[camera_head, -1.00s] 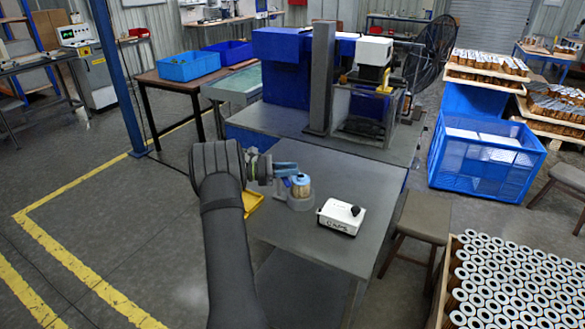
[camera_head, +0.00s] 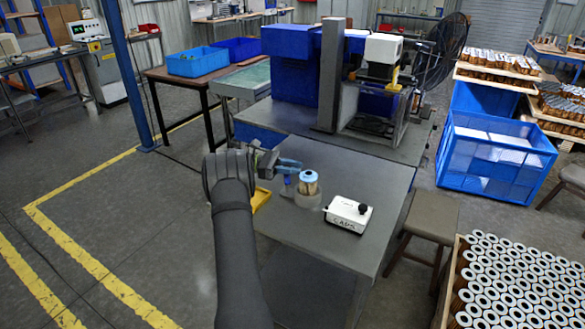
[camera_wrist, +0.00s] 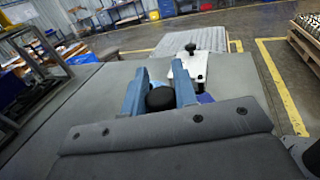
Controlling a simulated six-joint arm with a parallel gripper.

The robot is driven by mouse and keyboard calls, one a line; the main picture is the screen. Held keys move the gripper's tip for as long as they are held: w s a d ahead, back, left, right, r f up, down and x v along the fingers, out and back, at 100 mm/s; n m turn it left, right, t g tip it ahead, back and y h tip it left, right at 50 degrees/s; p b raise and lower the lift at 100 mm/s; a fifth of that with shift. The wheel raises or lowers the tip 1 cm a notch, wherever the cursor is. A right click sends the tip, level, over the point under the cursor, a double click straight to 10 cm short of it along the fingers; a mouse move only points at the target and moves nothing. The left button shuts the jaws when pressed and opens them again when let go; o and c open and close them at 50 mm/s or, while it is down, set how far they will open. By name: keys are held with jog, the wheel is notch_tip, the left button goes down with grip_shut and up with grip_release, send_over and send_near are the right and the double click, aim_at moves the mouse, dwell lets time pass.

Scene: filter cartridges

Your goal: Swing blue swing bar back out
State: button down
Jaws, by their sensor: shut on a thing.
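My gripper (camera_head: 290,164) has blue fingers and is low over the grey table, at the upper left of the filter cartridge. In the wrist view the fingers (camera_wrist: 160,90) close around a black round knob (camera_wrist: 160,99), which I take to be the knob of the blue swing bar. Most of the bar is hidden. The tan cartridge (camera_head: 308,184) stands upright in a round grey holder (camera_head: 307,201), its pale ringed top uncovered.
A white box marked CAPS (camera_head: 348,213) with a black knob stands right of the holder. A yellow tray (camera_head: 261,199) is at the table's left edge. A machine with a grey column (camera_head: 328,80) stands behind. The table front (camera_head: 320,245) is clear.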

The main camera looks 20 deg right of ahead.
jog(key=c, duration=1.1)
grip_release()
jog(key=s+d+r, duration=0.2)
jog(key=s+r, duration=0.1)
jog(key=s+d+r, duration=0.3)
jog(key=r, duration=0.1)
jog(key=s+d+r, duration=0.2)
jog(key=s+r, duration=0.1)
jog(key=r, duration=0.1)
jog(key=shift+d, duration=0.35)
